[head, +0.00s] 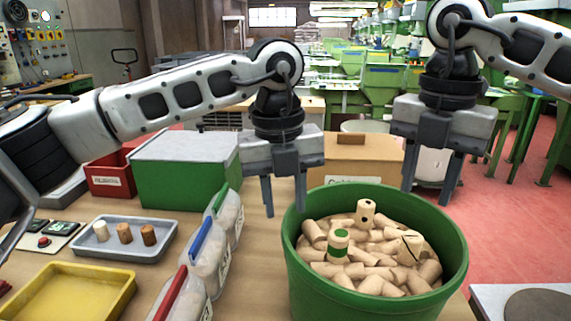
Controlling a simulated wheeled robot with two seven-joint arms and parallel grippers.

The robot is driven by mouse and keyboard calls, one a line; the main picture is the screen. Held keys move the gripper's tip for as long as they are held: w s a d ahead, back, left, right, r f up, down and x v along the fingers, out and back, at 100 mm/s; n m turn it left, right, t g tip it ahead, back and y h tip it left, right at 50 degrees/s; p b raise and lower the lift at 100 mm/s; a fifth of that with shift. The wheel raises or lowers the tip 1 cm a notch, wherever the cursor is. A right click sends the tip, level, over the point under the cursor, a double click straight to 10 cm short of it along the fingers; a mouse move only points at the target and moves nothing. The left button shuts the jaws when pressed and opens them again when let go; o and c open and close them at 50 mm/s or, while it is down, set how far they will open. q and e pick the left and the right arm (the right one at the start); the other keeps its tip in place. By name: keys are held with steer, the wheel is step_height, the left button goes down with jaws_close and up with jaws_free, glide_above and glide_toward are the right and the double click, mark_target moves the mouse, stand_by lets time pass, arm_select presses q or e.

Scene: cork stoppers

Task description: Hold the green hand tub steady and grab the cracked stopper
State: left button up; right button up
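The green tub (306,290) stands at the front right of the table, filled with cork stoppers. A stopper with a dark crack-like line (410,246) lies at the right of the heap. A stopper with a green band (338,244) and one with dark spots (365,212) stick up from the heap. My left gripper (284,205) points down with its fingers apart and empty, by the tub's left rim. My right gripper (429,190) points down, fingers apart and empty, by the tub's back right rim. I cannot tell whether either touches the rim.
A grey tray (125,254) with three stoppers, a yellow tray (68,300) and bags with coloured clips (208,246) are at left. A green box (186,182), a red bin (110,184) and a cardboard box (356,158) stand behind. A grey plate (490,301) is at lower right.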

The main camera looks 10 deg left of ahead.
mark_target(286, 225)
arm_select(q)
steer(key=f, duration=0.6)
steer(key=shift+d, duration=0.2)
jaws_close()
steer(key=shift+w, duration=0.1)
stand_by(1.0)
arm_select(e)
steer(key=o, duration=0.4)
steer(key=shift+c, duration=0.2)
